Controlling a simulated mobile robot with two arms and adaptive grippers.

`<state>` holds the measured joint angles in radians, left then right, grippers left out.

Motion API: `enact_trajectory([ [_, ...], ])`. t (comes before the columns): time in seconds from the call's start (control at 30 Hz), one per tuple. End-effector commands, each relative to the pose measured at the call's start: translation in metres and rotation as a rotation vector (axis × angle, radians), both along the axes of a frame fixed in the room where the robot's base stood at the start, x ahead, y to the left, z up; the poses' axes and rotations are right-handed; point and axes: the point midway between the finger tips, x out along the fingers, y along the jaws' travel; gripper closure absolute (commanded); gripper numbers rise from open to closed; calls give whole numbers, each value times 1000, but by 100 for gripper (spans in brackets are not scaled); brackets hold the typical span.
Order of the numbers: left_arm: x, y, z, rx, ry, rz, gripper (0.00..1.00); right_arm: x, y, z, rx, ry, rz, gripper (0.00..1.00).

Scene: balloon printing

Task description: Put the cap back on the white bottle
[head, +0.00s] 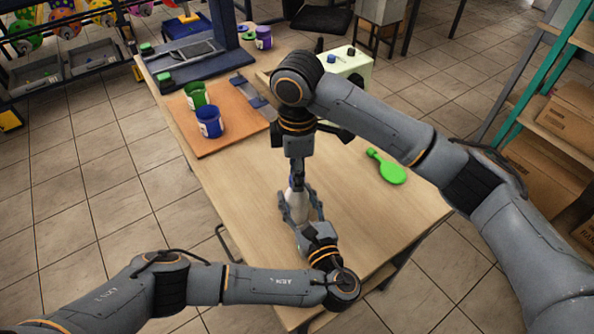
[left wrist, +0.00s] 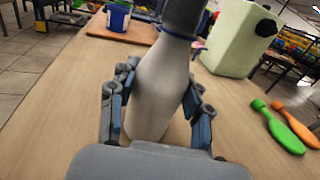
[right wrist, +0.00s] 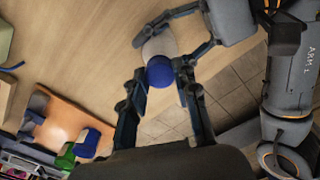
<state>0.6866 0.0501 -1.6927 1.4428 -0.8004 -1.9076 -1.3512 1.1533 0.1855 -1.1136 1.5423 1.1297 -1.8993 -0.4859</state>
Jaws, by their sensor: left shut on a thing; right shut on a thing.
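The white bottle (head: 297,208) stands upright on the wooden table. My left gripper (head: 299,213) is shut around its body, with one finger on each side; the bottle (left wrist: 155,92) fills the middle of the left wrist view. My right gripper (head: 297,182) points down from above, over the bottle's top. In the right wrist view it is shut on the blue cap (right wrist: 160,72), in line with the white bottle (right wrist: 158,46). The cap is at or just above the bottle's mouth; I cannot tell whether it is seated. The right gripper partly hides the bottle's top.
A green balloon-shaped piece (head: 387,167) lies right of the bottle; an orange one (left wrist: 293,120) lies beside it in the left wrist view. A blue cup (head: 210,122) and a green cup (head: 195,96) stand on a brown board (head: 240,125). A pale green canister (head: 350,66) stands behind.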

Motion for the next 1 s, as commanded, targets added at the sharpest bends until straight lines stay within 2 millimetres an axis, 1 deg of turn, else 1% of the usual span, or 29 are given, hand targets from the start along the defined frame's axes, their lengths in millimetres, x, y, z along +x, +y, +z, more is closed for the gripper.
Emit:
enact_trajectory([
  [0.03, 0, 0, -1, 1, 1, 0, 100, 0, 1, -1, 2, 3, -101, 100],
  [0.4, 0, 0, -1, 1, 1, 0, 100, 0, 0, -1, 1, 7, -900, 100],
  [0.7, 0, 0, -1, 1, 1, 1, 100, 1, -1, -1, -2, 5, -1487, 100],
  [0.8, 0, 0, -1, 1, 1, 1, 100, 1, -1, -1, -2, 6, -1627, 100],
  [0.93, 0, 0, -1, 1, 1, 1, 100, 1, -1, -1, -2, 6, -1613, 100],
  [0.97, 0, 0, -1, 1, 1, 1, 100, 1, -1, -1, -2, 6, -1613, 68],
  [1.0, 0, 0, -1, 1, 1, 1, 100, 1, -1, -1, -2, 6, -1613, 60],
])
